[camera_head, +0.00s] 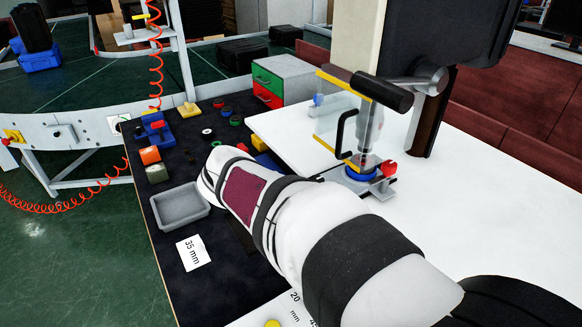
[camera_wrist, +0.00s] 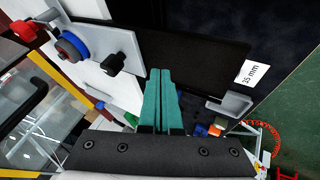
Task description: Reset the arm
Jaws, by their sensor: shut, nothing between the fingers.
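My gripper (camera_wrist: 160,74) shows in the wrist view as two teal fingers pressed together, with nothing between them. The fingers are over a dark mat or panel (camera_wrist: 205,52). In the head view my white arm reaches from the lower right over the black work surface (camera_head: 185,282). The arm hides the gripper in that view.
A grey tray (camera_head: 181,207) and a "35 mm" card (camera_head: 194,252) lie left of my arm. Several small coloured parts lie behind. A press-like fixture with a blue ring (camera_head: 361,173) stands on the white table (camera_head: 505,225) to the right. A green-and-red drawer box (camera_head: 285,78) is at the back.

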